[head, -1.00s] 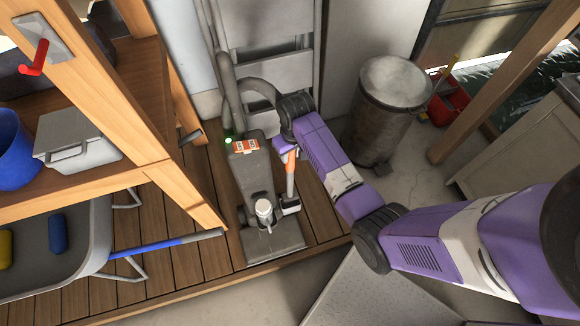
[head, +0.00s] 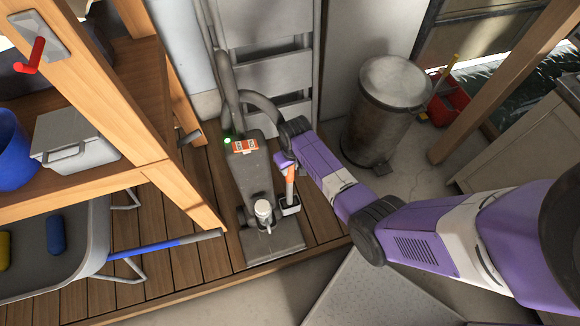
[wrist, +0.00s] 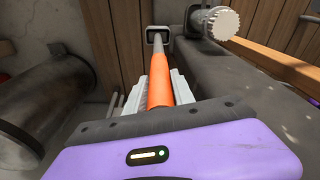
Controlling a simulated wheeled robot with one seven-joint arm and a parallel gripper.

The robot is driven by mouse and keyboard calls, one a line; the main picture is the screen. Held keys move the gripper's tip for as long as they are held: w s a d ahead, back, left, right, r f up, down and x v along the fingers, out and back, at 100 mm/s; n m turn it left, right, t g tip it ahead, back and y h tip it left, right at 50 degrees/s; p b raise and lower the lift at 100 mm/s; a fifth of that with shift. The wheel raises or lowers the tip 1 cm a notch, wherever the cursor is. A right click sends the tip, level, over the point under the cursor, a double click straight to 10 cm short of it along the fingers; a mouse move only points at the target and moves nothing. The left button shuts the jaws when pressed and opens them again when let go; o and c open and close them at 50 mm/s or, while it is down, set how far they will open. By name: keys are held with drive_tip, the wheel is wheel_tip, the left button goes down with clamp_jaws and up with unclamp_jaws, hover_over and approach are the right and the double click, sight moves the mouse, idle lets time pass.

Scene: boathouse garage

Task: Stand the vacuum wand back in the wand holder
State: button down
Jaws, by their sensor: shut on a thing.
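The vacuum wand, an orange tube with a grey end, shows in the wrist view (wrist: 160,88) and in the head view (head: 289,188). My gripper (wrist: 160,82) is shut on the orange part, with a pale finger on each side. In the head view my gripper (head: 287,170) is beside the upright vacuum's body. The wand holder, a small square dark-rimmed socket (head: 291,209), sits low on the vacuum's right side. In the wrist view the wand's grey end lines up with the holder's opening (wrist: 149,35). I cannot tell how deep it sits inside.
The grey vacuum (head: 255,180) stands on wooden decking, with a white knob (head: 263,208) near its base. A metal bin (head: 385,110) and red crate (head: 447,104) are to the right. A wooden shelf (head: 150,175) and a blue-handled pole (head: 150,247) are to the left.

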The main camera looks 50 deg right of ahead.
drive_tip(key=shift+f, duration=0.4)
drive_tip(key=shift+f+b, duration=0.2)
drive_tip(key=shift+b, duration=0.2)
drive_tip(key=c, duration=1.1)
unclamp_jaws()
drive_tip(key=shift+o, duration=0.2)
